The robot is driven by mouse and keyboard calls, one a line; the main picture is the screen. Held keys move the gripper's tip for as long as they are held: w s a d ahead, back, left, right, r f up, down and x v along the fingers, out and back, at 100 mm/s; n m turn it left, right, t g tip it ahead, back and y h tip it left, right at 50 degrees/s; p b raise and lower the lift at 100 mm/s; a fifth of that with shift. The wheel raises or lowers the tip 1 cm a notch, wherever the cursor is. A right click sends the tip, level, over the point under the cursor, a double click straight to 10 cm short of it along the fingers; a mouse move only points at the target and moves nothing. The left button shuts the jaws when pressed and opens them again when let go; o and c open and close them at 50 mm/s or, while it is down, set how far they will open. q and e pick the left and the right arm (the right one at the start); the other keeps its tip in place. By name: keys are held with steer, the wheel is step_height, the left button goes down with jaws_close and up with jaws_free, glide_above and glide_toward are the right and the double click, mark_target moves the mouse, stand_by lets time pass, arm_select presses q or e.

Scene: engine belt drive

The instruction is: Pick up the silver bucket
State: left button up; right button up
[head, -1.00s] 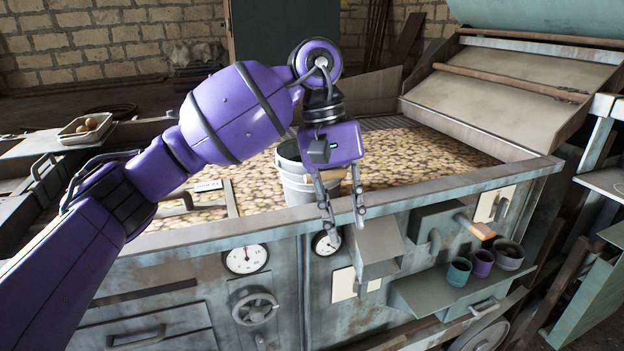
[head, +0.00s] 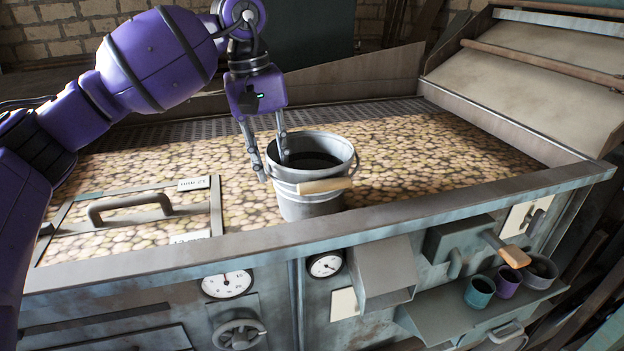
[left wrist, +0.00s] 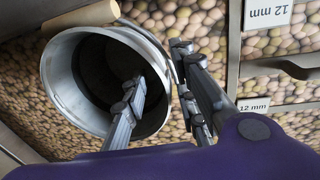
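The silver bucket (head: 310,205) stands upright on the bed of pebble-like pieces, near the front edge of the machine. Its wooden handle grip (head: 325,186) hangs at the front of the bucket. My left gripper (head: 274,166) is open over the bucket's left rim, pointing down. In the left wrist view the bucket (left wrist: 62,85) shows its open mouth with a dark inside. There, one finger of the left gripper (left wrist: 160,75) reaches inside the mouth and the other is outside the wall, with a gap between them. My right gripper is not in view.
A flat frame with a handle (head: 130,208) and "12 mm" labels lies left of the bucket. The machine's front rim (head: 400,215) runs before it. Small cups, one teal (head: 479,291), sit on a lower shelf at right. The bed right of the bucket is clear.

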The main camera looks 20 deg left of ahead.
mark_target(279, 191)
arm_select(q)
steer(key=shift+s+d+f, duration=0.1)
steer(key=shift+s+f, duration=0.05)
steer(key=shift+f, duration=0.7)
steer(key=f, duration=0.6)
steer(key=shift+w+d+f+p, duration=0.2)
steer(key=shift+w+d+p, duration=0.1)
steer(key=shift+w+d, duration=0.1)
jaws_close()
